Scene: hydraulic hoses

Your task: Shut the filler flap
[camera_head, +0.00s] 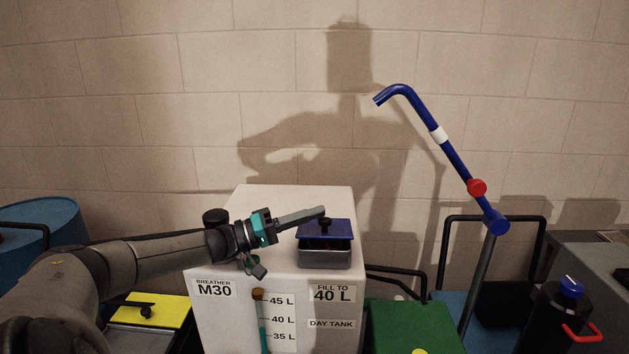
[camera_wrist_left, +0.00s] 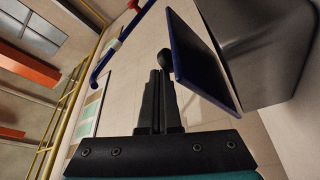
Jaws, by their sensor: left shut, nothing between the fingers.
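The filler flap (camera_head: 340,230) is a blue plate with a black knob (camera_head: 325,223). It sits on a grey filler box (camera_head: 325,258) on top of the white day tank (camera_head: 270,196). The flap stands tilted, with a dark gap between it and the box's front rim. In the left wrist view the flap (camera_wrist_left: 203,62) also stands at an angle to the grey box (camera_wrist_left: 270,45). My left gripper (camera_head: 321,211) is shut and empty, its tips by the knob; the wrist view shows the fingers (camera_wrist_left: 160,80) just short of the knob (camera_wrist_left: 165,57). I cannot tell whether they touch.
A blue pipe (camera_head: 455,160) with a red knob rises at the right. A green box (camera_head: 410,325) stands right of the tank, a yellow-lidded box (camera_head: 155,310) left of it. A black can (camera_head: 560,310) stands far right. The wall is close behind.

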